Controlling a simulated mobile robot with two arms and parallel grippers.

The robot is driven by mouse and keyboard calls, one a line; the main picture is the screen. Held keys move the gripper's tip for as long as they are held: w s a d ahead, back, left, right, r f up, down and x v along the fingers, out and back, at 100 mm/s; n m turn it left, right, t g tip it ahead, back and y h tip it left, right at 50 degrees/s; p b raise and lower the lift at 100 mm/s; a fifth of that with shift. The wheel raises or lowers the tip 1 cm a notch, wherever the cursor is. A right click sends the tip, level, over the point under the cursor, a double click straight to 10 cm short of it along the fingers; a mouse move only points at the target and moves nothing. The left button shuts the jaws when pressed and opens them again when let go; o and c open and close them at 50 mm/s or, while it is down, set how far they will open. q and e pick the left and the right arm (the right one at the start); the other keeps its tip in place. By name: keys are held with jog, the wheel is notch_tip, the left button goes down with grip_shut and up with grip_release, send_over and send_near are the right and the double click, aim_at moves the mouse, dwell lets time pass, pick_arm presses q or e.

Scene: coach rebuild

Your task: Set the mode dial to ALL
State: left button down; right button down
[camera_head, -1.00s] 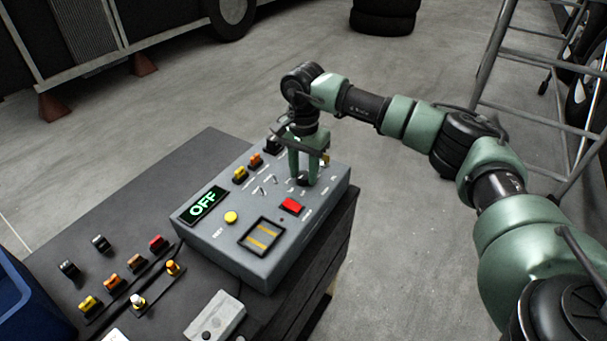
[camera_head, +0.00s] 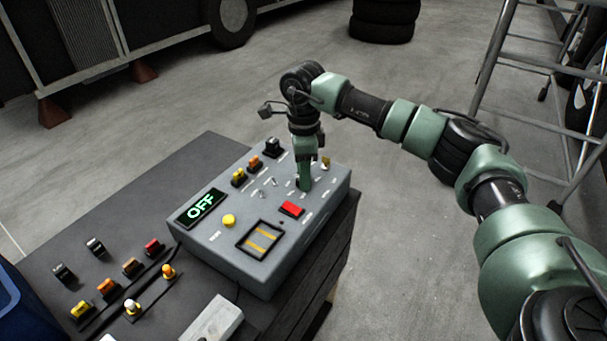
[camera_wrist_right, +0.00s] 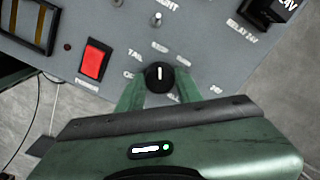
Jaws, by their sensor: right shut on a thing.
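The grey control box (camera_head: 217,251) stands on the dark cabinet, and its display (camera_head: 201,208) reads OFF in green. The mode dial (camera_wrist_right: 159,77) is a round black knob with a white pointer line, seen from above in the right wrist view with small labels around it. My right gripper (camera_wrist_right: 159,82) is shut on the dial, one green finger on each side of it. In the head view my right gripper (camera_head: 304,184) points straight down at the box and hides the dial. My left gripper is not in view.
The box also carries a red switch (camera_head: 291,208), a yellow button (camera_head: 229,220), toggles and coloured plugs close to the gripper. Several plugs (camera_head: 107,287) stand on the cabinet top (camera_head: 190,155) at left. A ladder (camera_head: 490,70) stands at right.

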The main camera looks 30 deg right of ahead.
jog(key=m, duration=0.3)
jog(key=shift+w+r+m, duration=0.1)
jog(key=shift+m, duration=0.3)
jog(key=m, duration=0.3)
jog(key=shift+m, duration=0.3)
jog(key=m, duration=0.3)
jog(key=shift+m, duration=0.4)
jog(key=m, duration=0.8)
jog(key=shift+r, duration=0.1)
jog(key=m, duration=0.3)
jog(key=shift+m, duration=0.3)
jog(key=m+p, duration=0.1)
jog(key=m, duration=0.3)
jog(key=shift+m, duration=0.3)
jog(key=shift+m+p, duration=0.3)
jog(key=shift+m, duration=1.3)
